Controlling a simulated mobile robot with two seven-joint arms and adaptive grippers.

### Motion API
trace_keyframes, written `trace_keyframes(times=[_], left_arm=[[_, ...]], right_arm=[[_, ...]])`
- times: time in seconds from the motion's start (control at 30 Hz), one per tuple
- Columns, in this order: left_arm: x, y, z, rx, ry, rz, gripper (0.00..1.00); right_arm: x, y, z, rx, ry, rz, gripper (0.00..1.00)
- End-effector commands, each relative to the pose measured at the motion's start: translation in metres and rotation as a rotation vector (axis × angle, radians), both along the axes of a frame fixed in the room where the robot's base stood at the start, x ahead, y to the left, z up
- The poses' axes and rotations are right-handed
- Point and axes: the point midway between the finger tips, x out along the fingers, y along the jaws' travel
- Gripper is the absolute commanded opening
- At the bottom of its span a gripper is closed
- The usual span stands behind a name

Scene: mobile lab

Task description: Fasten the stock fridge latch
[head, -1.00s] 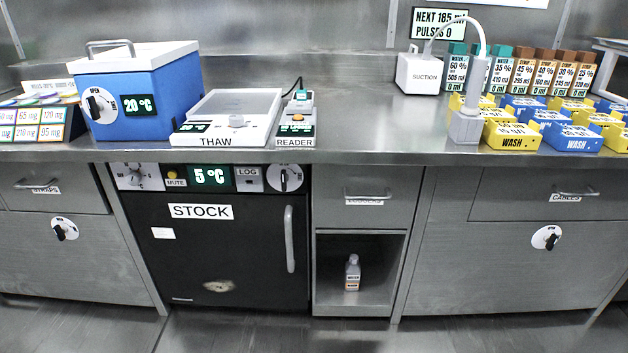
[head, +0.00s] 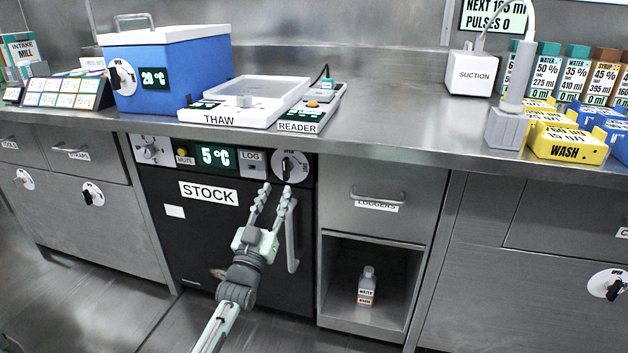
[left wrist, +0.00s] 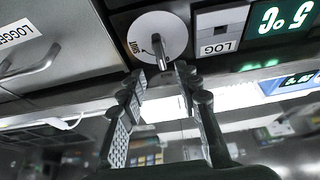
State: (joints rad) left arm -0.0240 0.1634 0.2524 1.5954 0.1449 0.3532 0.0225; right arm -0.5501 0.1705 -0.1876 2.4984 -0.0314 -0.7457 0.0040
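The stock fridge (head: 170,240) is a black door under the counter, marked STOCK, and looks closed. Its latch is a black knob on a round white dial (head: 290,167) at the top right of the fridge panel; it also shows in the left wrist view (left wrist: 173,27). My left gripper (head: 275,190) is open in front of the fridge, just below the dial. In the left wrist view its two fingers (left wrist: 160,72) point at the dial, with the knob's end close to the gap between the tips. I cannot tell whether they touch it. My right gripper is not in view.
The fridge's vertical handle (head: 291,235) is right beside my left gripper. The panel also holds a 5 °C display (head: 216,157) and a LOG switch (head: 252,163). A LOGGERS drawer (head: 372,200) sits to the right, above an open shelf with a bottle (head: 367,286).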

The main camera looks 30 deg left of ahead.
Motion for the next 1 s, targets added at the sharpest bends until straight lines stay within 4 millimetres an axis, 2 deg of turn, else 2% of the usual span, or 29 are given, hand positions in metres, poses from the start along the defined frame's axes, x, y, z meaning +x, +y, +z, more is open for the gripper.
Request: trace_keyframes(times=[0.43,0.6,0.83,1.0], left_arm=[[0.058,0.013,0.025,0.001,-0.001,-0.001,0.33],[0.066,0.015,0.028,0.001,0.001,-0.001,0.33],[0.067,0.016,0.028,0.001,0.002,-0.001,0.33],[0.067,0.015,0.028,0.001,0.002,-0.001,0.13]], right_arm=[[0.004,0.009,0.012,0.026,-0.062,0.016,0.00],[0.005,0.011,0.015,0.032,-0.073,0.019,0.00],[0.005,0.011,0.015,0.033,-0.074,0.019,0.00],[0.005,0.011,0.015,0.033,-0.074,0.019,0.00]])
